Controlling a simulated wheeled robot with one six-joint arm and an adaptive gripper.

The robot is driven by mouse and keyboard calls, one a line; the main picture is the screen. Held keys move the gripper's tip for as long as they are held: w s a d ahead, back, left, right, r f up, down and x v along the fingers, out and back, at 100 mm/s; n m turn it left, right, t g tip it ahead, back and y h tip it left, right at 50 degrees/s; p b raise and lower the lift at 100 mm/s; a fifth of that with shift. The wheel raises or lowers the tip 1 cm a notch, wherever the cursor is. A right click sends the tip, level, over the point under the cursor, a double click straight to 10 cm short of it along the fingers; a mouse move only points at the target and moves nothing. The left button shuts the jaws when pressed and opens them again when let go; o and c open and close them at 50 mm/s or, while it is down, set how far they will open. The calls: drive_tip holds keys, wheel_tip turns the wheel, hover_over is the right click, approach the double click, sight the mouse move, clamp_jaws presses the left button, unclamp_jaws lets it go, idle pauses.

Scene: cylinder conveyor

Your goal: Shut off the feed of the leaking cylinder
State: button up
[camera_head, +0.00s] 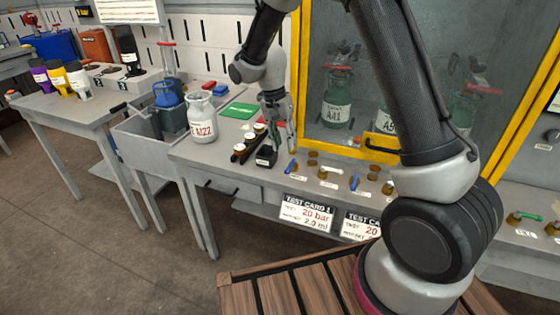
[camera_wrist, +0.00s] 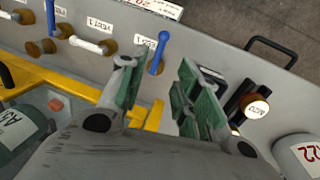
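Which one leaks cannot be told. On the bench front are small brass valves with a blue lever (camera_head: 291,166), a white lever (camera_head: 328,184) and another blue lever (camera_head: 355,183). In the wrist view a blue lever (camera_wrist: 158,52) stands beyond the gap between my fingers, with a white lever (camera_wrist: 88,45) to its left. My gripper (camera_head: 284,135) is open and empty, its green-padded fingers (camera_wrist: 160,75) apart, over the bench left of the cabinet.
A grey cylinder labelled A122 (camera_head: 201,117) stands on the bench left of my gripper. A black rack with round caps (camera_head: 248,142) and a small black device (camera_head: 266,157) sit close by. The yellow cabinet frame (camera_head: 298,75) rises just right. Test cards (camera_head: 306,214) hang below.

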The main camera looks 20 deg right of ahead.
sight(290, 165)
drive_tip(key=f, duration=0.2)
drive_tip(key=d+f, duration=0.1)
drive_tip(key=f, duration=0.2)
drive_tip(key=s+f, duration=0.1)
drive_tip(key=f, duration=0.1)
drive_tip(key=shift+d+f, duration=0.2)
drive_tip(key=shift+f, duration=0.15)
clamp_jaws()
